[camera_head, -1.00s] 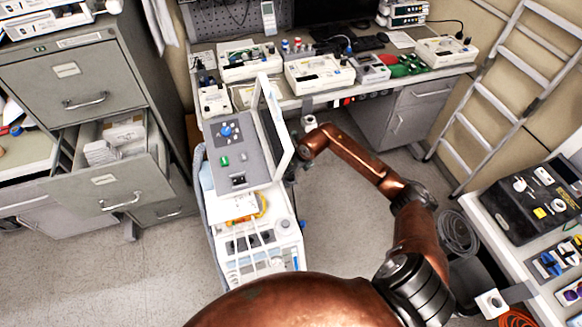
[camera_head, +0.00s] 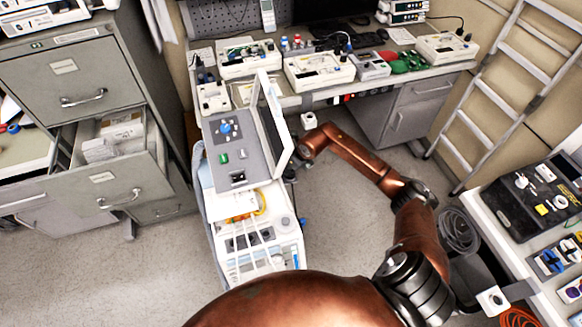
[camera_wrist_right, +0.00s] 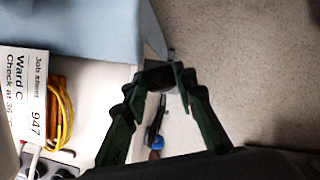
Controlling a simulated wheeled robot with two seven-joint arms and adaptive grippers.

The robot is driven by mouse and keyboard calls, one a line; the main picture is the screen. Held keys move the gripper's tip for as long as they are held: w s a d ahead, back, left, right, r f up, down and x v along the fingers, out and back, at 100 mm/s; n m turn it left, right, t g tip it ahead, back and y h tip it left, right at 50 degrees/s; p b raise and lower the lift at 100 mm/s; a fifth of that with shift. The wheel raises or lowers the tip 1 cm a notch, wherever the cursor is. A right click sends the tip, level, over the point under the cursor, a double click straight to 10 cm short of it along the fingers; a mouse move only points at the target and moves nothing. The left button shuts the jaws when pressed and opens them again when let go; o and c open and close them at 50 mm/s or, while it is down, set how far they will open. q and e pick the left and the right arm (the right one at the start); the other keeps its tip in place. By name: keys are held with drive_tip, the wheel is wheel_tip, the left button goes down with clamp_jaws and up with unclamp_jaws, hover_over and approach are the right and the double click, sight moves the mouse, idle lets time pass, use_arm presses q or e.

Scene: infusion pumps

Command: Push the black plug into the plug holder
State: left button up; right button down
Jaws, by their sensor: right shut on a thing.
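My right gripper (camera_wrist_right: 160,84) is shut on the black plug (camera_wrist_right: 158,76) in the right wrist view. Only a dark block of the plug shows between the two green-black fingers. The gripper is beside the white and grey machine (camera_head: 262,250), at the edge of its side, with floor beyond. In the head view my copper right arm reaches to the machine's right side, and its gripper (camera_head: 291,171) is mostly hidden behind the tilted screen. I cannot make out the plug holder, nor whether the plug touches it. My left gripper is in neither view.
The tilted screen (camera_head: 272,118) stands just left of my right wrist. A yellow coiled cable (camera_wrist_right: 60,115) and a blue-tipped black part (camera_wrist_right: 155,135) are near the gripper. The bench (camera_head: 330,92) with several devices is behind. Open floor (camera_head: 345,225) lies right of the machine.

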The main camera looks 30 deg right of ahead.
drive_tip(key=shift+f+b, duration=0.5)
drive_tip(key=shift+f, duration=0.3)
drive_tip(key=c, duration=1.5)
unclamp_jaws()
drive_tip(key=v, duration=1.2)
